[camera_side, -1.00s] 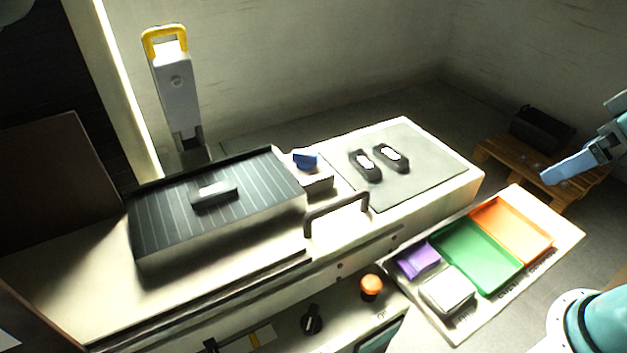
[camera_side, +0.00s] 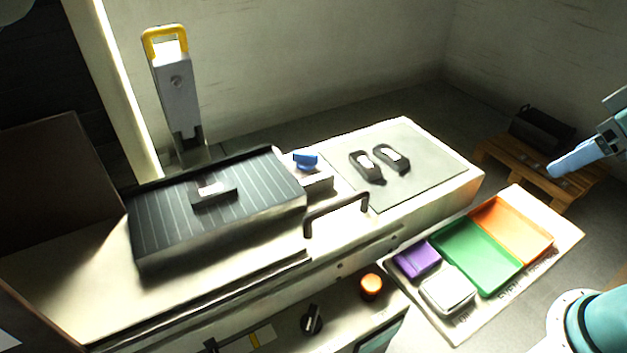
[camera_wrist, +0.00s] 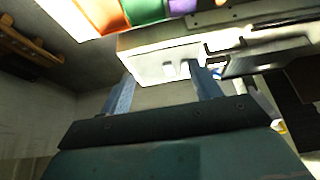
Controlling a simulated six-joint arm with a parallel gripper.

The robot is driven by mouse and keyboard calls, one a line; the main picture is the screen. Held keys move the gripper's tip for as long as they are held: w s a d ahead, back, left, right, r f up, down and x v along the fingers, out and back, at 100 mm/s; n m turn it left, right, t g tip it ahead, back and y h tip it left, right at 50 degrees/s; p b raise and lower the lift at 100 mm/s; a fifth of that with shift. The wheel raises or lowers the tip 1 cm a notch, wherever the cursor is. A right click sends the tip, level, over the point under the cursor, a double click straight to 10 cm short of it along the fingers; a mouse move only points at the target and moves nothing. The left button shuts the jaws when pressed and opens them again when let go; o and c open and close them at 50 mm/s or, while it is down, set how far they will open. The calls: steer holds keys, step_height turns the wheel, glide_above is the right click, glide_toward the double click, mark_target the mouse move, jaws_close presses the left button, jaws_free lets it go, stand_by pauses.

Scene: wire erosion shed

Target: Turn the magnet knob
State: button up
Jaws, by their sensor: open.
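The blue knob (camera_side: 305,161) sits on a white block at the right end of the black ribbed magnet plate (camera_side: 170,222) in the side view. My gripper (camera_side: 556,171) is at the far right of the side view, well away from the knob and above the floor near the pallet. In the wrist view my gripper (camera_wrist: 164,90) has its two blue fingers spread apart with nothing between them.
A dark bar (camera_side: 214,194) lies on the plate. Two dark parts (camera_side: 380,160) lie on a grey mat. A handle (camera_side: 337,212) arches up in front of the knob. A yellow-topped post (camera_side: 177,95) stands behind. Trays, including a green one (camera_side: 476,256), stand at right.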

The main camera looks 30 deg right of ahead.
steer(key=shift+w+a+r, duration=0.1)
steer(key=shift+w+r, duration=0.1)
steer(key=shift+w, duration=0.15)
steer(key=c, duration=0.4)
steer(key=w+r, duration=0.1)
steer(key=w, duration=0.1)
steer(key=w+a+r+n, duration=0.1)
steer(key=w, duration=0.2)
steer(key=w+a+r+n+y, duration=0.1)
steer(key=w, duration=0.1)
steer(key=shift+w+a, duration=0.25)
steer(key=shift+w, duration=0.15)
steer(key=shift+c, duration=0.3)
steer(key=n+g+y, duration=0.2)
steer(key=n, duration=0.5)
glide_above(306, 152)
steer(key=s+d, duration=0.4)
step_height(306, 152, down, 7)
steer(key=shift+f, duration=0.2)
steer(key=shift+f, duration=0.15)
steer(key=x, duration=1.3)
steer(key=shift+s+a+f, duration=0.2)
steer(key=shift+a+f, duration=0.05)
steer(key=shift+f, duration=0.05)
jaws_close()
